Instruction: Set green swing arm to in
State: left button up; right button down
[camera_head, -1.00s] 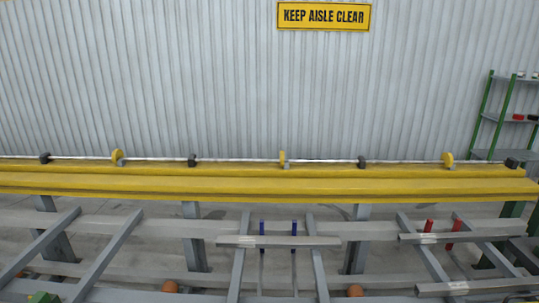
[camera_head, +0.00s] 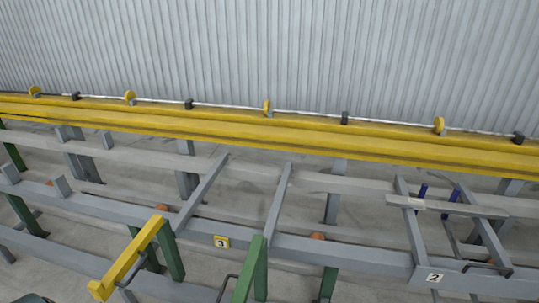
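A green bar (camera_head: 250,268) rises from the bottom edge at lower centre, beside a thin dark handle (camera_head: 228,283). Left of it, a yellow arm (camera_head: 125,262) slants down to the left from the rail, next to a green post (camera_head: 170,250). I cannot tell for certain which green part is the green swing arm, or whether it stands in or out. The lower end of the green bar is cut off by the frame. Neither of my grippers is in view.
Two blue posts (camera_head: 421,194) stand at right by a grey bar. A yellow beam (camera_head: 320,140) runs behind.

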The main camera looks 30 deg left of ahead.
aim_at(243, 288)
jog(key=k+j, duration=0.1)
jog(key=j, duration=0.35)
jog(key=k+j, duration=0.1)
jog(key=j, duration=0.35)
jog(key=k+j, duration=0.15)
jog(key=j, duration=0.25)
jog(key=k+j, duration=0.1)
jog(key=j, duration=0.35)
